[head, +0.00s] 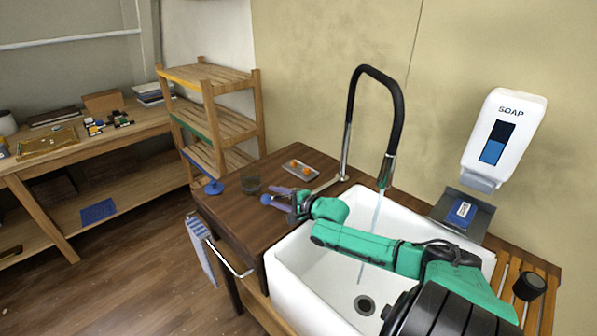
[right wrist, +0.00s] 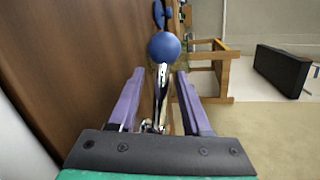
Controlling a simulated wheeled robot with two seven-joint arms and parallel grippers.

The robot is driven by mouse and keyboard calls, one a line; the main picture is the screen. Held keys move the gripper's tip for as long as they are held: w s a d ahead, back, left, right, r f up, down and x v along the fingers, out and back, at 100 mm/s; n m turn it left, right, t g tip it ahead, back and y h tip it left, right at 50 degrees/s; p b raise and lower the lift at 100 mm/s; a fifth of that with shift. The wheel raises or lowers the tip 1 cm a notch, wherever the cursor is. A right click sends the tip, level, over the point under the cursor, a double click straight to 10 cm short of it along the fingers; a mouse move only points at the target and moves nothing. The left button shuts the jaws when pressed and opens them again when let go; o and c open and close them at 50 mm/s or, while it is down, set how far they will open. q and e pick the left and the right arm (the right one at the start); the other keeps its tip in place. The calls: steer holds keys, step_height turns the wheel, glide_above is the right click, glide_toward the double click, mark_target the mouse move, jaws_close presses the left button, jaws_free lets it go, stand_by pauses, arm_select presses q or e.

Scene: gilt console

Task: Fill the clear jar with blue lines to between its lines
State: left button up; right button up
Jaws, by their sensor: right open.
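My left gripper is out of view.
A tray (head: 301,171) with orange things lies behind the jar. A blue round object (head: 214,187) sits at the counter's left edge. A soap dispenser (head: 504,137) hangs above a blue sponge-like block (head: 462,210). A striped towel (head: 201,250) hangs at the front. My right arm crosses the sink.

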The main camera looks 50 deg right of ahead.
steer(key=p+v, duration=0.2)
steer(key=v, duration=1)
steer(key=shift+a+r+p, duration=0.1)
steer(key=shift+r+p, duration=0.05)
steer(key=shift+p, duration=0.2)
